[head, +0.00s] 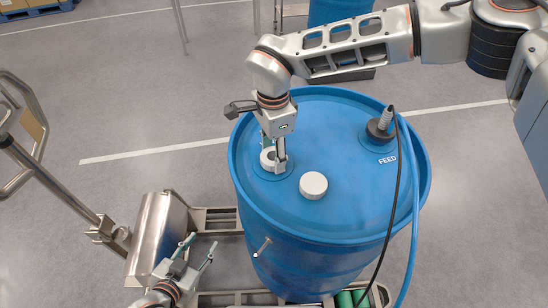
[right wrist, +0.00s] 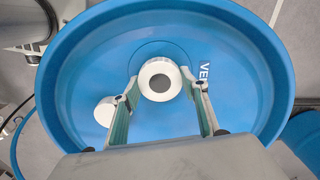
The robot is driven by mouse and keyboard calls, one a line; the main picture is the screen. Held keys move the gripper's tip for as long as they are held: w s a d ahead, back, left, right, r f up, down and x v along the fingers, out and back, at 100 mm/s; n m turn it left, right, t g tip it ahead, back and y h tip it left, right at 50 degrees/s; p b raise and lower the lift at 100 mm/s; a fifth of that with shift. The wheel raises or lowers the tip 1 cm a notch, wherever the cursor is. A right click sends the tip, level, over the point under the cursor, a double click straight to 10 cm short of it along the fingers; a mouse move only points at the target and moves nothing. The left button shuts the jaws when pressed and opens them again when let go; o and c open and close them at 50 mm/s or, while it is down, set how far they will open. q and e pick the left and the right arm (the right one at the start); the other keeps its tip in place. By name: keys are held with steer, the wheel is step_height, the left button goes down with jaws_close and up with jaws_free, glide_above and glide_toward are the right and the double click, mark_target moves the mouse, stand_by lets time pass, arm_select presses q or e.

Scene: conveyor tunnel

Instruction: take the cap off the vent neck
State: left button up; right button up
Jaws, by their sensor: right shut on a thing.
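The vent neck (head: 267,160) is a white ring with a dark open hole on the blue drum's lid. It also shows in the right wrist view (right wrist: 160,80), beside the partly hidden letters "VE". A round white cap (head: 313,185) lies on the lid to its right, apart from it; it also shows in the right wrist view (right wrist: 104,111). My right gripper (head: 274,160) points down with its fingers on either side of the neck, shut on it. My left gripper (head: 198,249) is open and empty, left of the drum.
The blue drum (head: 330,235) has a raised rim around the lid. A black fitting (head: 380,131) marked "FEED" carries a black cable and a blue hose (head: 411,200) down its right side. A small tap (head: 262,246) sticks out at the front left. A metal frame (head: 215,222) stands left.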

mark_target(273, 155)
steer(key=shift+n+p, duration=0.3)
steer(key=shift+n, duration=0.9)
steer(key=shift+r, duration=0.25)
steer(key=shift+r+p, duration=0.4)
steer(key=shift+r, duration=0.05)
steer(key=shift+r+p, duration=0.4)
steer(key=shift+r, duration=0.3)
steer(key=shift+r+p, duration=1.45)
steer(key=shift+r, duration=0.95)
steer(key=shift+w, duration=0.1)
